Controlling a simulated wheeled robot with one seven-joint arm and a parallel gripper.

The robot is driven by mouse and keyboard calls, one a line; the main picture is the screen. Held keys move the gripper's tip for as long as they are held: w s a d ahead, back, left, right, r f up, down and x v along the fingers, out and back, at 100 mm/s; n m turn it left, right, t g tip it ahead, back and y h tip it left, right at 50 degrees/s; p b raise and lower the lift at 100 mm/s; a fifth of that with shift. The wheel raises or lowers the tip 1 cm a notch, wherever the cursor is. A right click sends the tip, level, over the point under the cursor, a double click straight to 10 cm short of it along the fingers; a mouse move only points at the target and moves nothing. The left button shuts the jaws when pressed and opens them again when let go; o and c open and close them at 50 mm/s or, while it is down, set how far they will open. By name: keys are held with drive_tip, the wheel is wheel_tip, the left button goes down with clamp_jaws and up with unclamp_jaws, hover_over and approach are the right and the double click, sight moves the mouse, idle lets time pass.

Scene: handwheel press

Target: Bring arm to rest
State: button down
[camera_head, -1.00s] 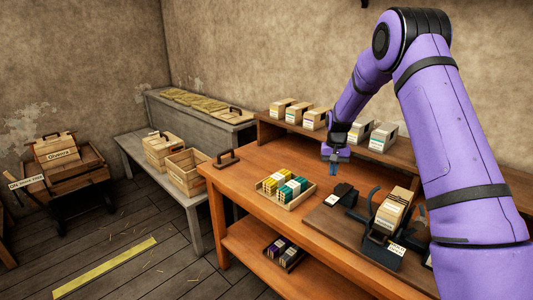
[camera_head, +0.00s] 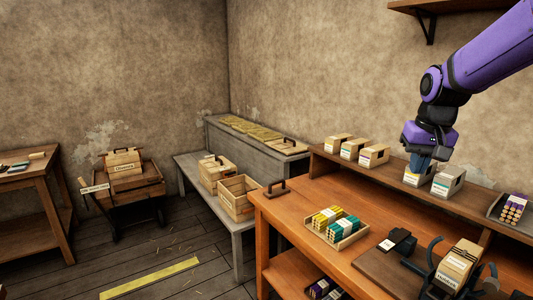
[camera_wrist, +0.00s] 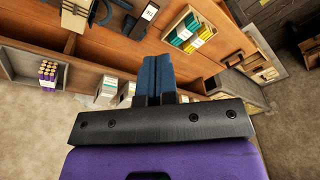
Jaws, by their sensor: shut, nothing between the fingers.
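My purple arm reaches in from the upper right of the head view. My gripper (camera_head: 421,163) hangs pointing down, in front of the back shelf's boxes in the picture. Its blue fingers are together and hold nothing. In the wrist view the shut fingers (camera_wrist: 155,75) show at the middle, over the orange workbench.
The orange workbench (camera_head: 290,212) bears a tray of yellow and teal bundles (camera_head: 337,228) and a press with a box (camera_head: 457,265). Several boxes (camera_head: 374,156) line the back shelf. A wall shelf (camera_head: 430,8) hangs above. A grey bench (camera_head: 190,172) with crates stands left.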

drive_tip(key=s+a+r+n+t, duration=0.1)
drive_tip(key=s+a, duration=0.1)
drive_tip(key=s, duration=1)
drive_tip(key=s+a+r+n+t, duration=0.1)
drive_tip(key=s+r+t, duration=0.1)
drive_tip(key=s, duration=1)
drive_tip(key=shift+s+a+r, duration=0.15)
drive_tip(key=shift+s+a, duration=0.25)
drive_tip(key=c, duration=1.8)
unclamp_jaws()
drive_tip(key=shift+c, duration=0.2)
